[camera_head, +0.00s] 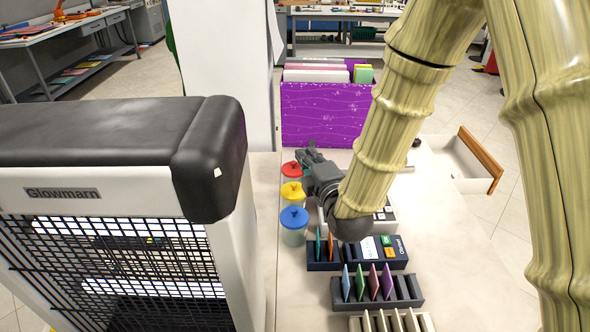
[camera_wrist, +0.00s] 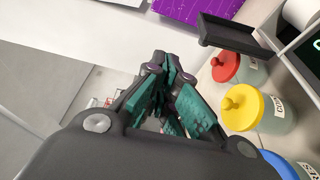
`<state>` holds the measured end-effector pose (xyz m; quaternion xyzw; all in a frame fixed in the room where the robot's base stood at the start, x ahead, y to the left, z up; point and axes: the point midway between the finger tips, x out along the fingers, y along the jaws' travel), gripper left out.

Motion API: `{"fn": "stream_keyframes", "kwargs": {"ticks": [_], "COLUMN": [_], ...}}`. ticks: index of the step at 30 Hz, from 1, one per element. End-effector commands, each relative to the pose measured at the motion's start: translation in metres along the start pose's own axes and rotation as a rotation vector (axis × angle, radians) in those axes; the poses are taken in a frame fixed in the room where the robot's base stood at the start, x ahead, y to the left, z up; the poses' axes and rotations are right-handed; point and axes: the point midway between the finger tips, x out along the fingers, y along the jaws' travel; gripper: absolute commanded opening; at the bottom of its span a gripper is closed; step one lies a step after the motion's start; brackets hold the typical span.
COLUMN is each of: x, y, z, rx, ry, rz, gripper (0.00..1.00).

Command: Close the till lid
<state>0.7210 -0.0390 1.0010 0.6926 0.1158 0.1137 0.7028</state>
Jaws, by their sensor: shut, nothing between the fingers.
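The till is mostly hidden behind my arm in the head view; a white part with dark keys (camera_head: 385,215) shows beside it. In the wrist view, a dark shallow tray-like flap (camera_wrist: 235,32), which looks like the till lid, stands raised beside a white roll (camera_wrist: 302,14) and a dark screen with green marks (camera_wrist: 312,48). My gripper (camera_head: 307,152) is over the left side of the counter, near the jars. Its teal fingers are together in the wrist view (camera_wrist: 160,75) and hold nothing. The flap is to the right of the fingertips there, apart from them.
Jars with red (camera_head: 293,169), yellow (camera_head: 292,190) and blue (camera_head: 294,217) lids line the counter's left edge. Dark racks with coloured cards (camera_head: 340,303) stand in front. A purple box (camera_head: 322,115) is behind. An open drawer (camera_head: 462,160) juts out right. The counter's right side is clear.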

Motion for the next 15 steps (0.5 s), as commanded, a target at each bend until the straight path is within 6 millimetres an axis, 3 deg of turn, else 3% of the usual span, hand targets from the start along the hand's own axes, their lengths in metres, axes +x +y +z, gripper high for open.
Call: {"fn": "stream_keyframes", "kwargs": {"ticks": [1, 6, 15], "x": [0.000, 0.000, 0.001], "y": [-0.024, -0.052, -0.068], "z": [0.000, 0.000, 0.001], "rx": [0.000, 0.000, 0.000], "ry": [0.000, -0.002, -0.003], "rz": [0.000, 0.000, 0.001], "gripper": [0.00, 0.00, 0.00]}}
